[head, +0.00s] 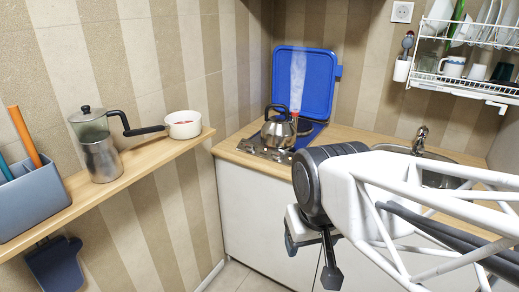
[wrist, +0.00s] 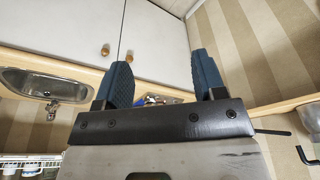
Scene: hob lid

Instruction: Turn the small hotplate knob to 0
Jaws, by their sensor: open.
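The hob (head: 264,153) is set in the wooden counter at the back, with its blue lid (head: 320,88) raised against the wall. Small knobs show along its front edge, but I cannot tell which is the small hotplate knob or where it points. A steel kettle (head: 277,133) stands on the hob with steam rising above it. My gripper (head: 311,252) hangs in front of the white cabinets, below counter height and apart from the hob. In the wrist view my gripper (wrist: 161,65) has its two blue fingers spread, with nothing between them. The hob is mostly hidden there behind the gripper body.
A sink (head: 438,168) with a tap lies to the right, partly behind my arm. A dish rack (head: 470,75) hangs above it. At left, a wooden shelf (head: 140,170) holds a coffee pot (head: 101,158), a small saucepan (head: 184,124) and a grey-blue box (head: 35,198).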

